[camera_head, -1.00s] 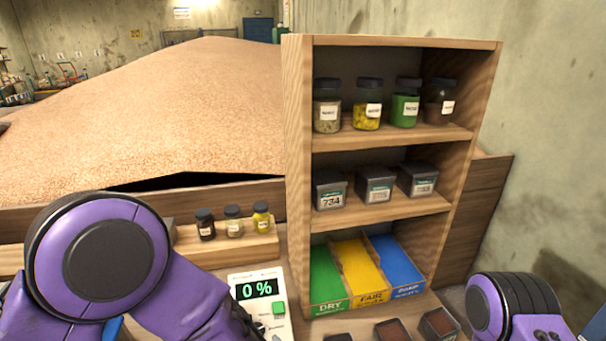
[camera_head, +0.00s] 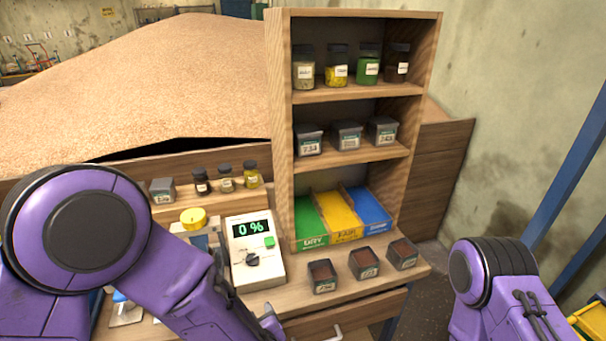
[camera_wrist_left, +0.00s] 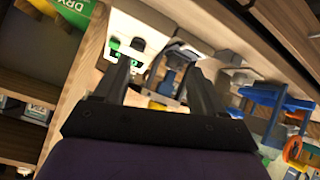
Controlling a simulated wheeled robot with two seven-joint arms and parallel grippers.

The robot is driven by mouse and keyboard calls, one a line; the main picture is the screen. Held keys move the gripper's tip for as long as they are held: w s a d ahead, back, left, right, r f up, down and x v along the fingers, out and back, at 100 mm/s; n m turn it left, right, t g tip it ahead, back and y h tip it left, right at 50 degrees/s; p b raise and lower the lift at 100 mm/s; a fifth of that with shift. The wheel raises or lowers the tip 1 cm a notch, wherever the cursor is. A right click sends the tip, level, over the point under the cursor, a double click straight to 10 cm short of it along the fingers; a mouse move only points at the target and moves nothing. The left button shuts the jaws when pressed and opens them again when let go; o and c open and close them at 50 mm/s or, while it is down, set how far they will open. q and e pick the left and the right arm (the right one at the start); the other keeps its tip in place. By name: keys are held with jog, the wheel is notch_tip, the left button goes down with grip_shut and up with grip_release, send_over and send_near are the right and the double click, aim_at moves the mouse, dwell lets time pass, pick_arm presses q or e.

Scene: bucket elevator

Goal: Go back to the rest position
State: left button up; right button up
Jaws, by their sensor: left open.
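My left arm (camera_head: 150,260) comes in from the left over the wooden bench. Its gripper shows in the left wrist view (camera_wrist_left: 162,85), with two dark fingers apart and nothing between them. The fingers point toward the white meter (camera_wrist_left: 135,40) on the bench. In the head view this meter (camera_head: 254,250) reads 0 %. My right arm (camera_head: 490,285) shows at the lower right, beside the bench; its gripper is out of view.
A wooden shelf (camera_head: 280,120) holds jars, dark boxes, and green, yellow and blue trays. Three small dark containers (camera_head: 365,263) stand at the bench's front. Small bottles (camera_head: 226,179) stand on a ledge behind. Blue posts (camera_head: 570,170) rise at the right.

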pick_arm(q)
jog(key=a+f+b, duration=0.2)
jog(key=a+f, duration=0.3)
jog(key=f, duration=0.1)
jog(key=s+a+f+g+b, duration=0.3)
jog(key=s+a+f, duration=0.4)
jog(key=s+f, duration=0.3)
jog(key=s+a+f+g+b, duration=0.3)
jog(key=s+a+f, duration=0.5)
jog(key=s+f, duration=0.3)
jog(key=shift+s+f+g+b, duration=0.3)
jog(key=shift+f+g+b, duration=0.1)
jog(key=shift+f+b, duration=0.35)
pick_arm(e)
notch_tip(320, 180, down, 10)
jog(key=shift+w, duration=0.35)
jog(key=shift+a+r, duration=0.1)
jog(key=shift+a, duration=0.05)
